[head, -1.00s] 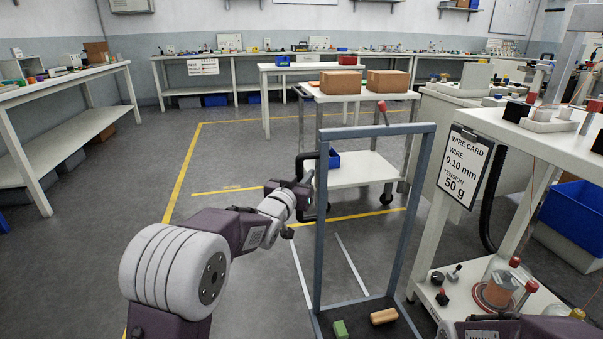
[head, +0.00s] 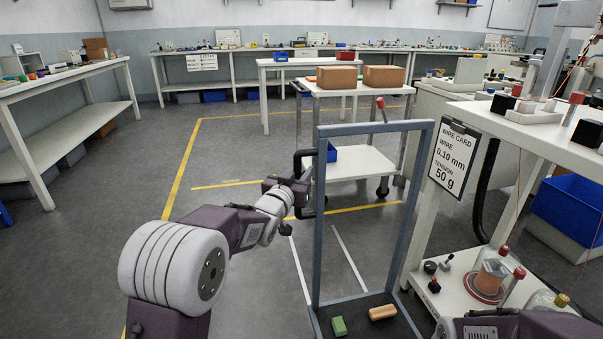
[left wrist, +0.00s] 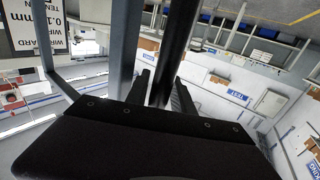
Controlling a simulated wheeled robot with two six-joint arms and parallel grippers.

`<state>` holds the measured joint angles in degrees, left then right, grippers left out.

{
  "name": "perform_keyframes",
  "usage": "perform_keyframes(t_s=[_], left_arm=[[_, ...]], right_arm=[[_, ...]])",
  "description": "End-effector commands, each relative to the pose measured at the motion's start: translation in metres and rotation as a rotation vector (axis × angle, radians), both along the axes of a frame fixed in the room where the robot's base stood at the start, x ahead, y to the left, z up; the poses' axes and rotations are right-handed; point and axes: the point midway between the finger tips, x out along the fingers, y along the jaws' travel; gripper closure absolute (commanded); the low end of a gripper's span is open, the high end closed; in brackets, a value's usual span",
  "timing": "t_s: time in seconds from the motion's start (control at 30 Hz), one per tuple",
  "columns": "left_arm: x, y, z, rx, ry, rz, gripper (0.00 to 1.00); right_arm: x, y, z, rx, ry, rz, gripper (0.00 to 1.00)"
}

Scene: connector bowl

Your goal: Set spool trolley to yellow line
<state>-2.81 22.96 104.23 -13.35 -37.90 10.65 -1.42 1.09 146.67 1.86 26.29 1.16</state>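A trolley with a tall blue-grey frame (head: 317,240) and a dark deck (head: 360,322) stands right in front of me. The deck carries a green block (head: 339,326) and a tan cylinder (head: 382,312). A black handle (head: 298,160) sticks out on the frame's left side. My left gripper (head: 304,190) is at this handle; in the left wrist view the black bar (left wrist: 176,45) runs between its fingers, which look closed on it. Yellow floor lines show ahead: one crossing behind the frame (head: 365,209), a short one (head: 225,184) and a long one at left (head: 184,165).
A white cart (head: 350,165) with two brown boxes (head: 384,77) stands beyond the frame. A white bench (head: 500,118) with a wire card (head: 453,160) is close on the right. A table (head: 60,78) stands at left. Floor at centre left is clear.

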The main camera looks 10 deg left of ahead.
Motion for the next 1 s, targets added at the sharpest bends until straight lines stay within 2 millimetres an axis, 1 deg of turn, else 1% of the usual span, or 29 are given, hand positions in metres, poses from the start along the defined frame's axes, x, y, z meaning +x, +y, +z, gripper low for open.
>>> perform_keyframes(t_s=[0.17, 0.27, 0.37, 0.6, 0.73, 0.9, 1.0], left_arm=[[0.000, 0.000, 0.000, 0.000, -0.001, -0.001, 0.71], [-0.003, 0.000, 0.001, 0.001, 0.000, -0.001, 0.71], [-0.014, 0.002, 0.002, 0.000, 0.001, -0.001, 0.71], [-0.053, 0.011, 0.003, 0.000, 0.001, 0.001, 0.71], [-0.072, 0.014, 0.003, 0.001, 0.001, 0.001, 0.71], [-0.087, 0.017, 0.001, 0.001, 0.000, 0.000, 0.71], [-0.089, 0.017, 0.001, 0.001, -0.001, 0.000, 0.71]], right_arm=[[0.000, 0.000, 0.000, 0.000, 0.000, 0.000, 0.00], [0.000, 0.000, 0.002, 0.000, 0.000, 0.000, 0.00], [0.000, 0.000, 0.007, 0.000, 0.000, 0.000, 0.00], [0.000, 0.000, 0.020, 0.000, 0.000, 0.000, 0.00], [0.000, 0.000, 0.025, 0.000, 0.000, 0.000, 0.00], [0.000, 0.000, 0.028, 0.000, 0.000, 0.000, 0.00], [0.000, 0.000, 0.028, 0.000, 0.000, 0.000, 0.00]])
